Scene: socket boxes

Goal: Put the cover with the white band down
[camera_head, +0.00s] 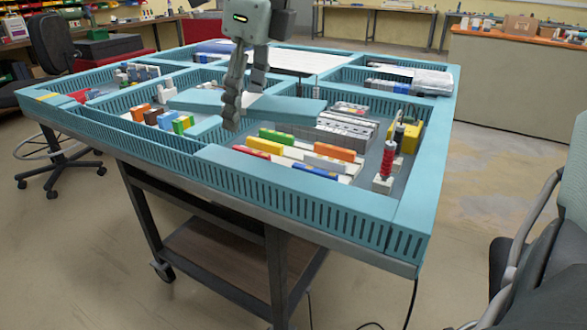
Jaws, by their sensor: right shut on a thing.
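My right gripper (240,112) comes down from the top over the middle of the teal-walled table. It is shut on a flat teal cover (290,110), which extends out to the left and right of the fingers. A pale band (252,99) shows on the cover beside the fingers, partly hidden by them. The cover looks roughly level among the compartments; I cannot tell whether it touches the dividers below. My left gripper is not in view.
The front compartment holds coloured blocks (335,152), a grey block row (346,130) and a red spool-like part (387,160). Orange and green blocks (182,124) lie to the left. Teal walls (300,195) border the table. Chairs stand at both sides.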

